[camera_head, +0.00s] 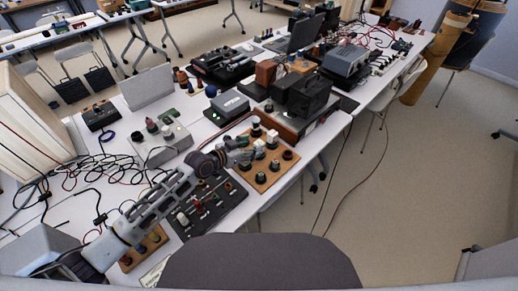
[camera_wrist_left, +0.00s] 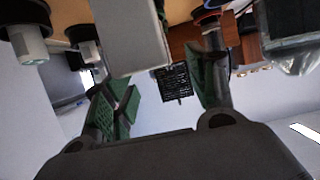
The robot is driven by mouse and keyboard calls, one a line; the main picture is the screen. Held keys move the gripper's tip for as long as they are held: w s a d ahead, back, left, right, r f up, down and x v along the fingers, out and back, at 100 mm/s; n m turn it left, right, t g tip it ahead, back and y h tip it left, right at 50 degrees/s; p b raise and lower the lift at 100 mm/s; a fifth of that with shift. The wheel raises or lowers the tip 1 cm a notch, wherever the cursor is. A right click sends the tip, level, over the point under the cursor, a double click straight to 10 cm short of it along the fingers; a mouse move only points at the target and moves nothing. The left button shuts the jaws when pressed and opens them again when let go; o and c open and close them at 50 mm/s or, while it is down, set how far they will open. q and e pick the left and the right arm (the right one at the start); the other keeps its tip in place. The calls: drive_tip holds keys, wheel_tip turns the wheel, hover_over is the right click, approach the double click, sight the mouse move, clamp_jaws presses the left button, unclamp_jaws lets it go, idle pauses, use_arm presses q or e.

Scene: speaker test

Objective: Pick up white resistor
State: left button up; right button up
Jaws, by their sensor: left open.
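The likely white resistor is a pale block (camera_head: 272,138) on a wooden board (camera_head: 272,171) with several dark knobs. A second small pale block (camera_head: 259,146) is beside it, close to my left gripper (camera_head: 249,154). My left gripper is open at the board's left side. In the left wrist view its green-padded fingers (camera_wrist_left: 162,90) are spread, and a pale block (camera_wrist_left: 130,35) looms large at the top, ahead of them. I cannot tell which pale block this is. No contact is clear. My right gripper is not in view.
A black component board (camera_head: 207,212) lies under my left arm. Tangled cables (camera_head: 95,172) cover the table's left. Open floor lies right.

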sight(258, 144)
use_arm(q)
drive_tip(key=shift+w+d, duration=0.1)
drive_tip(key=shift+x, duration=2.45)
drive_tip(key=shift+d, duration=0.1)
drive_tip(key=c, duration=1.1)
